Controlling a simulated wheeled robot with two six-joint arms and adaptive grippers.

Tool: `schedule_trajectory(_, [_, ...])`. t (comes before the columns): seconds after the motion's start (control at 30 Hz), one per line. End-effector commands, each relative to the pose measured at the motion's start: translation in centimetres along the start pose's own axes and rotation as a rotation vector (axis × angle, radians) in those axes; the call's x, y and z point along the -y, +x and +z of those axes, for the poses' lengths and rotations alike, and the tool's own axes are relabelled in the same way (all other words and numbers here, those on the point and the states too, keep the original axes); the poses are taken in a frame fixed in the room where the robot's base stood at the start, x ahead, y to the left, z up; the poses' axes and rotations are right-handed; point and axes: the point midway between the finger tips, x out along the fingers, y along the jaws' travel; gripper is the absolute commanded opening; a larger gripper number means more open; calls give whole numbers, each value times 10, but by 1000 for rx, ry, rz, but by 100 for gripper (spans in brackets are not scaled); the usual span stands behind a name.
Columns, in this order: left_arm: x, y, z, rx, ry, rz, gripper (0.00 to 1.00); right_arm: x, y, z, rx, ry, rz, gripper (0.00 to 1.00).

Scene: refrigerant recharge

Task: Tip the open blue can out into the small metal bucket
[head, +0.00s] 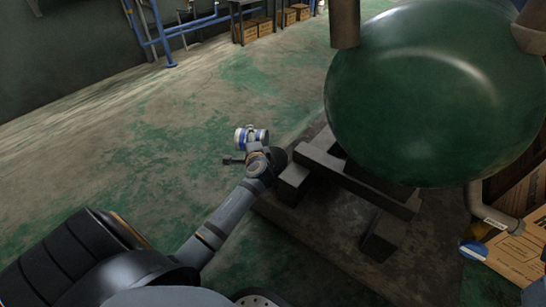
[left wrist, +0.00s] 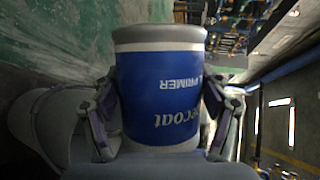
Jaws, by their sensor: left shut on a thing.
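The blue can (head: 261,135) with white bands lies nearly on its side in the head view, beyond the end of my left arm. In the left wrist view the can (left wrist: 160,75) fills the middle, with its "PRIMER" lettering upside down. My left gripper (left wrist: 163,108) is shut on it, one finger on each side. In the head view the left gripper (head: 251,148) is small and partly hidden by its wrist. A grey rounded vessel (left wrist: 42,125), which looks like the metal bucket, is partly hidden behind the left finger. I cannot make the bucket out clearly in the head view. My right gripper is out of view.
A large green tank (head: 430,95) stands on a dark frame (head: 355,180) to the right of my left arm. Cardboard boxes (head: 515,255) are at the lower right. Blue pipes (head: 165,40) run along the back wall. The worn green floor (head: 130,150) to the left is open.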

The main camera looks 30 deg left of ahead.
Motion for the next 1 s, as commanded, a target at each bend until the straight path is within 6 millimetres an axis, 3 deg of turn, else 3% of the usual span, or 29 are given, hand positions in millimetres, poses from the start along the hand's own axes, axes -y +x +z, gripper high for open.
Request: schedule_trajectory(1.0, [0, -2, -5, 31, 109, -46, 27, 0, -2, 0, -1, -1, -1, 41])
